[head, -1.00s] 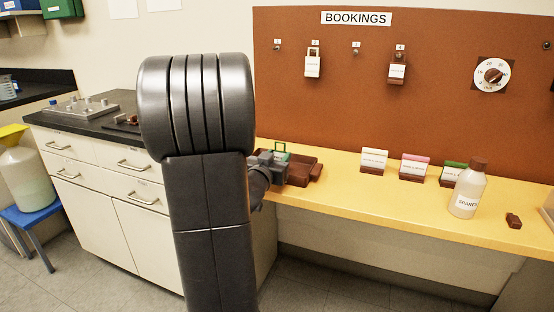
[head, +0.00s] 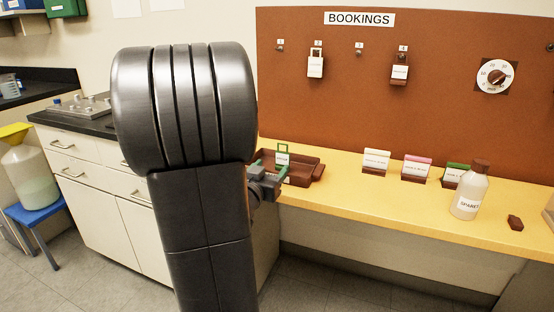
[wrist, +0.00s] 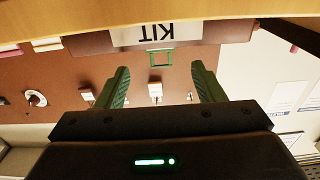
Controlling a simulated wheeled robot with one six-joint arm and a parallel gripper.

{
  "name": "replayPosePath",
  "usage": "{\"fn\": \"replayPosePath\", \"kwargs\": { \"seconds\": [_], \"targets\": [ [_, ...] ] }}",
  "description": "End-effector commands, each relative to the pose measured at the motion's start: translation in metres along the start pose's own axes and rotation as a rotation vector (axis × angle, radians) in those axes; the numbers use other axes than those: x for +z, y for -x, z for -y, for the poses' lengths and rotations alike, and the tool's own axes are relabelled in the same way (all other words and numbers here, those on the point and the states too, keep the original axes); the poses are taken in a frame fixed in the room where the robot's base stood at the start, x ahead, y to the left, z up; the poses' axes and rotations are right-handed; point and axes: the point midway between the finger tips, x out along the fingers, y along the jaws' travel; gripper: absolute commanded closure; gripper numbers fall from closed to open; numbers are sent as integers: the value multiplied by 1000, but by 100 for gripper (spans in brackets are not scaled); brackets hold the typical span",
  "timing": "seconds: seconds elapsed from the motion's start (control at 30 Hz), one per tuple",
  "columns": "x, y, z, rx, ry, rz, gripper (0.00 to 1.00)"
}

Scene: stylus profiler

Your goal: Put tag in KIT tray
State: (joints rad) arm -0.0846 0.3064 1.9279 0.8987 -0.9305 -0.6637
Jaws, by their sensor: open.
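The tag has a green loop (head: 283,149) and a white label. It stands upright within the outline of the brown KIT tray (head: 311,172) on the yellow bench. In the upside-down wrist view, the green loop (wrist: 160,57) shows past the rim of the tray (wrist: 217,32), beside its white KIT label (wrist: 157,33). The lower part of the tag is hidden there by the tray wall. My gripper (head: 266,173) is at the near side of the tray. Its green-padded fingers (wrist: 162,78) are apart with nothing between them, clear of the tag.
Several card holders, including a pink-topped one (head: 416,168), stand right of the tray. A SPARES bottle (head: 469,192) and a small brown block (head: 515,223) are further right. Tags hang on the BOOKINGS board (head: 420,110) behind. My arm hides part of the left cabinets.

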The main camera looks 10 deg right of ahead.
Motion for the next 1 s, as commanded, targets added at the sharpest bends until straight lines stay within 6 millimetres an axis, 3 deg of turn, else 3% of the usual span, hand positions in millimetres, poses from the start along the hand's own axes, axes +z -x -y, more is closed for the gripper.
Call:
{"fn": "replayPosePath", "kwargs": {
  "seconds": [0.2,0.4,0.77,1.0],
  "targets": [
    [-1,37,1,-3,0,0,38],
    [0,49,0,0,1,0,38],
    [0,48,0,1,0,0,38],
    [1,23,-1,4,0,-2,38]
  ]
}}
